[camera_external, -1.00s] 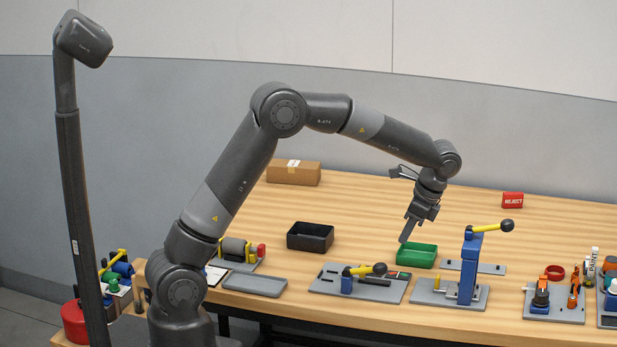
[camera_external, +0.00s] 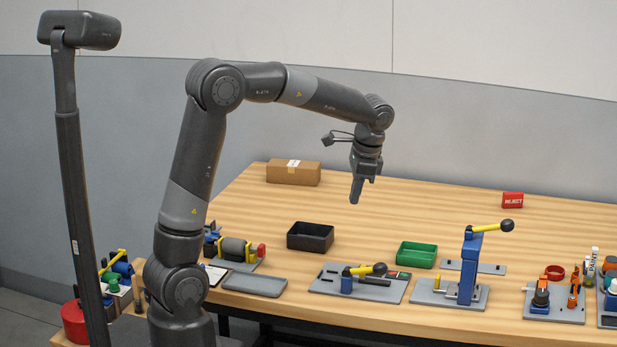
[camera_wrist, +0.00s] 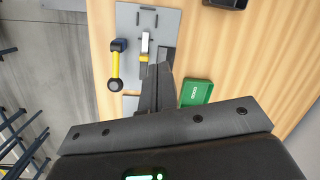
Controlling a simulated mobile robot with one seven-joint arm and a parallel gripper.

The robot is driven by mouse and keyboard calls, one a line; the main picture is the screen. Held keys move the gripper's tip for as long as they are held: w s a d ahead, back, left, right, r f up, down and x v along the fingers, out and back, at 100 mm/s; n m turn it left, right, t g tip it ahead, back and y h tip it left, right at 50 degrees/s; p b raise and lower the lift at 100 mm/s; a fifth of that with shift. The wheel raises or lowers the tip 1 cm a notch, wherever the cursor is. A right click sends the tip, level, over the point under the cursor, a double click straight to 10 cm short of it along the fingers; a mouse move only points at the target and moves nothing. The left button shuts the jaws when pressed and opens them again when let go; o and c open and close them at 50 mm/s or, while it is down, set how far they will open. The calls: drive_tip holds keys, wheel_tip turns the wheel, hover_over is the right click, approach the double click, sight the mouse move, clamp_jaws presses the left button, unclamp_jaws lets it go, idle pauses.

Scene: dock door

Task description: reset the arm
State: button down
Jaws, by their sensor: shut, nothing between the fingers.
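My gripper (camera_external: 355,198) hangs from my bent arm, fingers pointing down, high above the wooden table. Its fingers are shut together with nothing between them. In the wrist view the closed fingers (camera_wrist: 157,85) reach up the middle of the picture, over the table. My gripper touches nothing in the external view. It appears between the black bin (camera_external: 310,237) and the green bin (camera_external: 416,254), above both.
A cardboard box (camera_external: 293,172) stands at the back left. A yellow-handled clamp fixture (camera_external: 358,283), a blue toggle press (camera_external: 468,265) and a grey tray (camera_external: 254,284) line the front. A red REJECT block (camera_external: 512,200) sits at the back right. The table's middle is clear.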

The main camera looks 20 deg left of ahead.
drive_tip(key=s+a+r+n+t+h, duration=0.1)
drive_tip(key=s+a+r+n, duration=0.2)
drive_tip(key=a, duration=0.6)
drive_tip(key=s+a+r+n+t+h, duration=0.15)
drive_tip(key=a+n, duration=0.25)
drive_tip(key=a, duration=0.5)
drive_tip(key=s+a+f+n+t, duration=0.1)
drive_tip(key=s+a+n+t, duration=0.1)
drive_tip(key=s+a+n, duration=0.4)
drive_tip(key=s+a, duration=0.4)
drive_tip(key=shift+s+a+n+t, duration=0.15)
drive_tip(key=shift+a+n+t, duration=0.15)
drive_tip(key=shift+a+t, duration=0.1)
